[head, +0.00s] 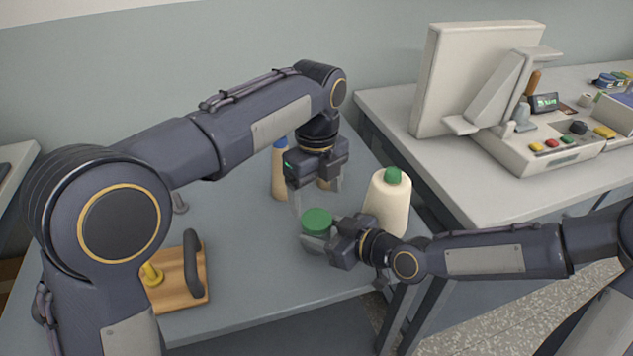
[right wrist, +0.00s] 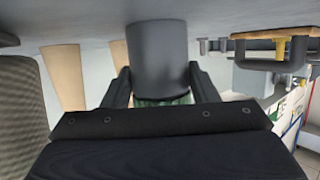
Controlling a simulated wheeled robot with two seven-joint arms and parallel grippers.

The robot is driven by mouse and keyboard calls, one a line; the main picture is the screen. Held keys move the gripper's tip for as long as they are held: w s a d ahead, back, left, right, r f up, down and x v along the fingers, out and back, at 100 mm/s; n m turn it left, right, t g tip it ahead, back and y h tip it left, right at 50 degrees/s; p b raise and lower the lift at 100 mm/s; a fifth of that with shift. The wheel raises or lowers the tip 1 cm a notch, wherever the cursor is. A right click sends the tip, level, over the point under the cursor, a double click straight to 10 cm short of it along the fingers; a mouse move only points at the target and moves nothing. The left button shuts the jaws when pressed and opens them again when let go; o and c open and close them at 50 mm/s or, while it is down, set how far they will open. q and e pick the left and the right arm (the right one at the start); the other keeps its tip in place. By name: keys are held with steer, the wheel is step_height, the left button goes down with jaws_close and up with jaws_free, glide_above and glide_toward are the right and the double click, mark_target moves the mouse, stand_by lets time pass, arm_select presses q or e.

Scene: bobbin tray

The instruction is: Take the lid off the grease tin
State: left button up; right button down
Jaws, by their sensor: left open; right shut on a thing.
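The grease tin (head: 313,243) is a short grey cylinder with a green lid (head: 317,219) on top. It is near the front right of the grey table. My right gripper (head: 322,240) comes in from the right and is shut on the tin's body. In the right wrist view the grey tin (right wrist: 158,55) stands between the two fingers, with a strip of green lid (right wrist: 160,101) below it, partly hidden by the gripper. My left gripper (head: 317,196) is open, pointing down above the lid, its fingers apart. I cannot tell whether they touch the lid.
A cream cone (head: 386,208) with a green top stands close behind the tin, to the right. A tan cone (head: 279,178) with a blue top stands behind my left gripper. A wooden board (head: 190,294) with a dark handle lies left. A second table (head: 480,190) holds a machine.

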mark_target(316, 218)
arm_select(q)
step_height(316, 218, down, 6)
steer(key=shift+r, duration=0.1)
stand_by(0.4)
steer(key=c, duration=1)
steer(key=n, duration=0.3)
steer(key=o, duration=1.1)
steer(key=shift+r, duration=0.1)
